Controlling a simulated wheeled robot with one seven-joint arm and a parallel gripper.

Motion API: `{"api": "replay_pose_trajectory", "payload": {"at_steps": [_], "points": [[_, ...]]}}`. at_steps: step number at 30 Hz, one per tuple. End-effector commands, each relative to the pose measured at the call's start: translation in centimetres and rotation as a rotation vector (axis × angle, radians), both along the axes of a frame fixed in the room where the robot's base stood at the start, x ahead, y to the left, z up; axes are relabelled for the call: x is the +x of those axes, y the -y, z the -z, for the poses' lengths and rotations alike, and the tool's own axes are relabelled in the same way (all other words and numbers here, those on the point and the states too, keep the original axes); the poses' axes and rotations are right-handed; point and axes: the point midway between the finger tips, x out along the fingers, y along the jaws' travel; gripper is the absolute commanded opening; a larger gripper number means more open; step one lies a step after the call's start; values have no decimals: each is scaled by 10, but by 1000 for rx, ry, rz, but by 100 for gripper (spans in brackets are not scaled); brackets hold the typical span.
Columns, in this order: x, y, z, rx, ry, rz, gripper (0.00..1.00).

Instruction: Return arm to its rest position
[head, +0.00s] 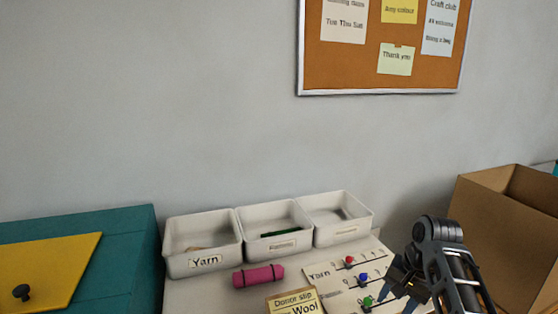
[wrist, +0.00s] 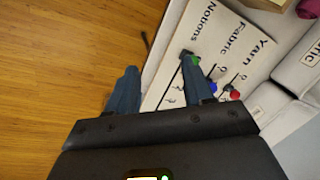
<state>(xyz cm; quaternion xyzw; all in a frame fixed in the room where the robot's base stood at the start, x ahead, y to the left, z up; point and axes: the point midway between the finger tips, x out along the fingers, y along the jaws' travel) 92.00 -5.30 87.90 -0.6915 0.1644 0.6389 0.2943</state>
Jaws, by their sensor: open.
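My gripper (head: 397,298) is at the lower right of the head view, over the front right part of the white board (head: 322,283). In the wrist view its two fingers (wrist: 160,70) are apart with nothing between them. The board carries a red knob (head: 349,261), a blue knob (head: 364,279) and a green knob (head: 367,302) on slots labelled Yarn, Fabric and Notions. In the wrist view the right fingertip lies close to the green knob (wrist: 195,60); I cannot tell whether they touch. Wooden floor shows beyond the left finger.
Three white bins (head: 203,263) stand along the wall, the left one labelled Yarn. A pink roll (head: 258,275) and a donor slip reading Wool (head: 294,301) lie in front. A cardboard box (head: 497,232) stands right of my arm, a teal chest (head: 138,237) at left.

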Motion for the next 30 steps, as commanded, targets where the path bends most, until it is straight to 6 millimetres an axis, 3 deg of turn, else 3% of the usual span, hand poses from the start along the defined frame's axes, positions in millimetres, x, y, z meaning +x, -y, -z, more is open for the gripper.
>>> {"api": "replay_pose_trajectory", "payload": {"at_steps": [11,17,23,30], "points": [[-23,-7,41,-19,66,-20,51],[-46,-12,72,-39,131,-39,51],[-91,-20,114,-77,233,-73,51],[-167,-31,149,-145,395,-130,51]]}}
